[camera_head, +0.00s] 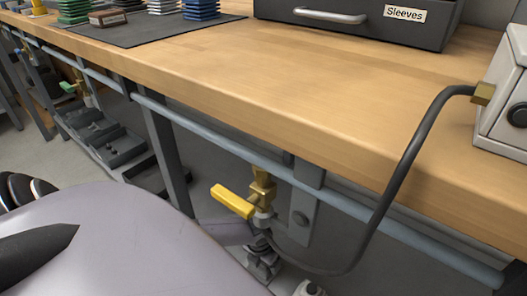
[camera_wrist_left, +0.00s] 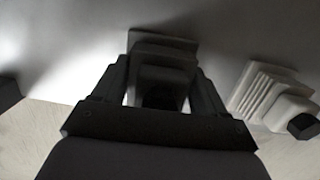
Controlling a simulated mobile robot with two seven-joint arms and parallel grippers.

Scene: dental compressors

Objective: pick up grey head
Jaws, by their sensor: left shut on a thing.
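In the left wrist view a grey, stepped block, the grey head (camera_wrist_left: 163,52), sits between the two dark fingers of my left gripper (camera_wrist_left: 161,78). The fingers are shut on its sides. Its lower part is in shadow and partly hidden by the gripper. It is against or close to a pale surface behind it; I cannot tell whether they touch. In the head view, small grey parts (camera_head: 262,262) show below the bench under the valve, too small and covered to identify. My right gripper is in neither view.
A second pale ribbed head (camera_wrist_left: 272,92) with a dark knob is close right of my left gripper. In the head view, a wooden bench (camera_head: 300,90) has a yellow-handled valve (camera_head: 233,201) below its edge. A dark hose (camera_head: 408,160) loops to a white box (camera_head: 506,95).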

